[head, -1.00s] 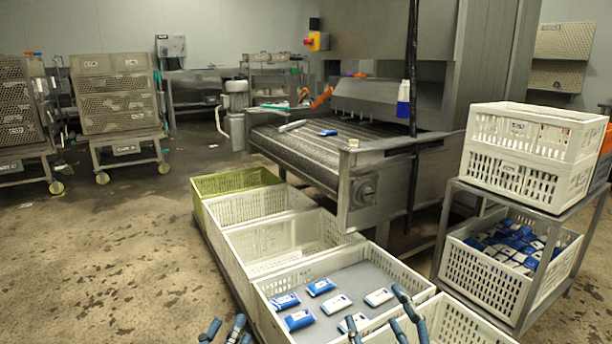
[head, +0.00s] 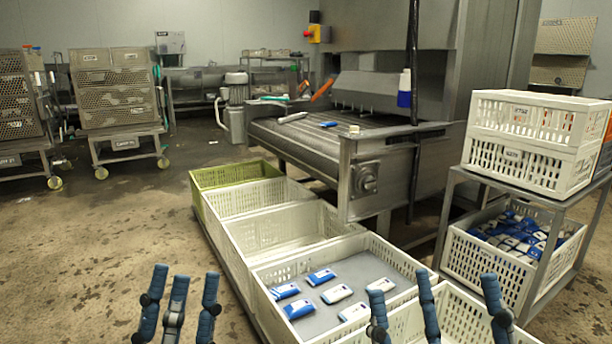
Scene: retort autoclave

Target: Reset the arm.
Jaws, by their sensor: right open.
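Both my grippers are at the bottom of the head view, fingers pointing up. My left gripper (head: 184,278) has its blue-grey fingers apart with nothing between them, over the floor left of the crate row. My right gripper (head: 430,284) has its fingers spread wide and empty, in front of the nearest crates. Both arms behind the fingers are out of view. The white crate (head: 262,300) between them holds several blue-and-white packs (head: 321,277) lying flat on its grey bottom. Neither gripper holds a pack.
Empty white crates (head: 280,232) and a green crate (head: 235,177) continue the row toward the conveyor (head: 300,142). At right, a metal rack (head: 452,215) bears stacked white crates (head: 530,118) and a crate of packs (head: 488,260). Floor at left is clear up to the mesh carts (head: 115,95).

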